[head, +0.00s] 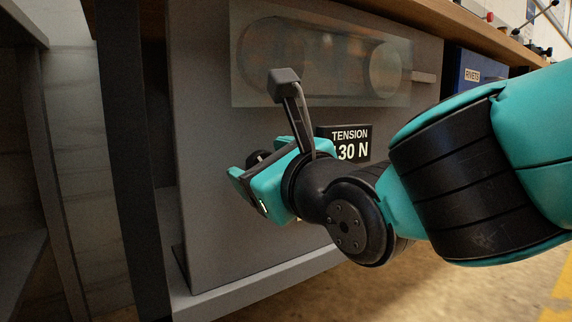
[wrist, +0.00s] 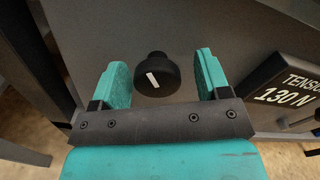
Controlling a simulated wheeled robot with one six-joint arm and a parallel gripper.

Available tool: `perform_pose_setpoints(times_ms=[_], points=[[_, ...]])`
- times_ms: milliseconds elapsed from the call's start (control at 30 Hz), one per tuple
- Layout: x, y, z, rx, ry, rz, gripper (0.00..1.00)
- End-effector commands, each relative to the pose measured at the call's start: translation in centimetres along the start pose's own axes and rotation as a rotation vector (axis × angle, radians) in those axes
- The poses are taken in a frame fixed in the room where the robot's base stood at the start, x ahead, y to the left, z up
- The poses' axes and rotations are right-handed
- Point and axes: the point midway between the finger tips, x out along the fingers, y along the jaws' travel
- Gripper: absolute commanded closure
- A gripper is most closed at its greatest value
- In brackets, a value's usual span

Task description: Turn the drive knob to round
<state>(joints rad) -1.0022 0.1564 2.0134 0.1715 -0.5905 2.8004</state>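The drive knob (wrist: 154,76) is a round black knob with a white mark on its face, standing out from the grey panel in the wrist view. The mark is tilted a little off upright. My gripper (wrist: 160,68) is open, with one teal finger to the left of the knob and one to the right. Gaps show on both sides, so neither finger seems to touch it. In the head view my gripper (head: 258,180) is in front of the grey panel and mostly hides the knob; a dark part (head: 257,157) shows behind it.
A black sign (head: 345,143) reading "TENSION 130 N" is to the right of my gripper on the panel (head: 215,190). A clear window (head: 320,55) with a belt behind it is above. A blue bin (head: 478,80) stands at the upper right.

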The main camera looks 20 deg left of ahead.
Motion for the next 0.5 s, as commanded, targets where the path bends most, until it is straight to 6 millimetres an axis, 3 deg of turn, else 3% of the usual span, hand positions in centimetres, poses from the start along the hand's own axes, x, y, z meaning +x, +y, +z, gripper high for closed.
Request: perform_pose_setpoints(times_ms=[267, 500], points=[[-0.7, 0.1, 0.3, 0.001, -0.003, 0.003, 0.30], [-5.5, -0.1, 0.6, 0.000, -0.002, 0.006, 0.30]])
